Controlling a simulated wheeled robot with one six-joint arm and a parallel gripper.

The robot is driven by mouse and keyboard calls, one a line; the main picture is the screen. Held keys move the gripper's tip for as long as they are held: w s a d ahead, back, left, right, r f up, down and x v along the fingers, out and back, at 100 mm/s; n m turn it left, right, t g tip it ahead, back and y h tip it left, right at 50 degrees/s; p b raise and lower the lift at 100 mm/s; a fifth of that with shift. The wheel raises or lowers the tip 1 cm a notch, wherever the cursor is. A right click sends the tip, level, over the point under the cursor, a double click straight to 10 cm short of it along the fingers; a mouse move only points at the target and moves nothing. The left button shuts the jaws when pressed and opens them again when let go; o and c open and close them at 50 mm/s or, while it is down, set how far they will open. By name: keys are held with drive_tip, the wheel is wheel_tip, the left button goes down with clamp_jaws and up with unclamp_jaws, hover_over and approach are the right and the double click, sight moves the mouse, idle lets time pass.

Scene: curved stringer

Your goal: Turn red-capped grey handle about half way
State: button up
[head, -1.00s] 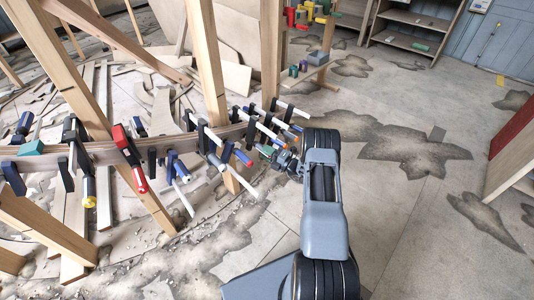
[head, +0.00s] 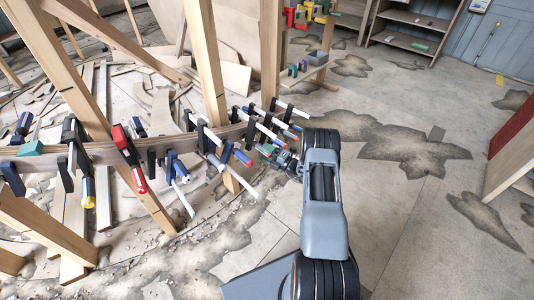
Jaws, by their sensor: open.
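A curved wooden stringer (head: 105,153) runs across the left and middle, with several bar clamps on it. At its right end the clamps crowd together, with pale bars and coloured handle ends. A small red end (head: 296,127) shows there, just above my gripper; its handle is too small to make out, so I cannot be sure it is the red-capped grey one. My gripper (head: 276,154) is open beside these clamp handles, reaching in from the right. Its fingertips are small and partly lost among the handles, and I cannot tell whether they touch or surround one.
Wooden posts (head: 207,70) stand around the stringer. A red and black clamp (head: 129,157) hangs further left. Wood scraps litter the floor behind. A shelf (head: 412,38) stands at the back, and a red-faced panel (head: 512,150) at the right edge. The stained floor right of my arm is clear.

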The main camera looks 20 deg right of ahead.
drive_tip(key=p+v, duration=0.2)
drive_tip(key=v, duration=1.2)
drive_tip(key=shift+p, duration=0.4)
drive_tip(key=shift+w, duration=0.1)
drive_tip(key=shift+r, duration=0.1)
